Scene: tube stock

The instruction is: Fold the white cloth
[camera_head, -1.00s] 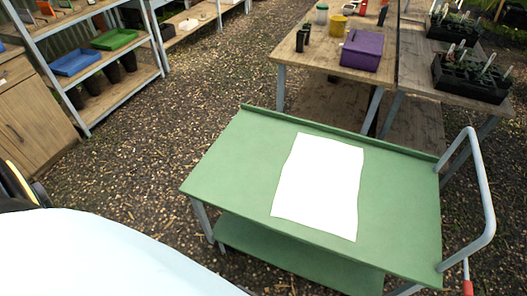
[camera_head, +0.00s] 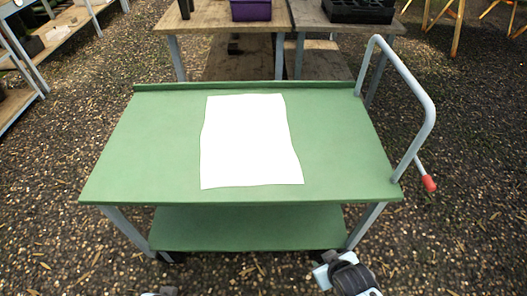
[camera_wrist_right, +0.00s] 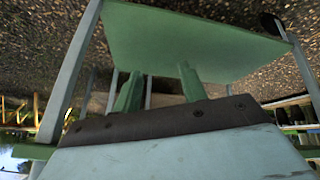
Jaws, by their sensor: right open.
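The white cloth (camera_head: 250,140) lies flat and unfolded on the green top of the cart (camera_head: 340,130) in the head view. Its edges are slightly wavy. My right gripper (camera_wrist_right: 160,75) is open and empty in the right wrist view, with two green fingers apart and a green cart surface beyond them. In the head view part of my right arm shows at the bottom, in front of the cart and well away from the cloth. A small grey piece at the bottom edge may be my left arm. My left gripper cannot be made out.
The cart has a lower green shelf (camera_head: 250,228) and a grey tube handle (camera_head: 425,110) with a red grip (camera_head: 429,183) on the right. The cart top around the cloth is clear.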

